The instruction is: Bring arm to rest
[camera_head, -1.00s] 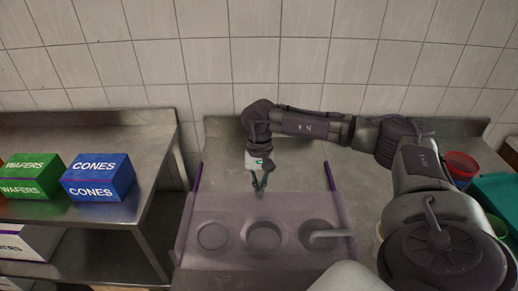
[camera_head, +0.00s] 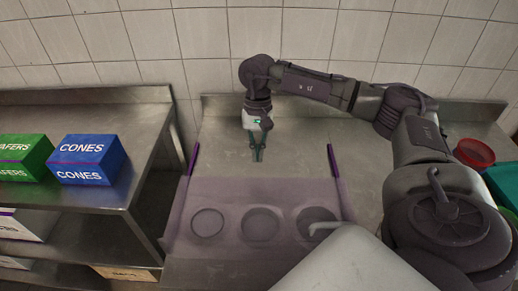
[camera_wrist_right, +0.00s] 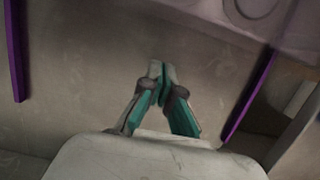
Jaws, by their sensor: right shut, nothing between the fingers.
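My right arm reaches in from the right in the head view and bends down over the steel counter (camera_head: 300,163). My right gripper (camera_head: 258,158) points down above the counter, behind the clear purple-edged guard (camera_head: 277,194). It is shut and empty. In the right wrist view the fingertips of the gripper (camera_wrist_right: 160,72) meet with nothing between them. My left gripper is not in view.
Round wells (camera_head: 208,222) sit under the guard, with a handle in the rightmost. A blue CONES box (camera_head: 88,160) and a green WAFERS box (camera_head: 22,158) stand on the left table. A red bowl (camera_head: 474,152) is at the right.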

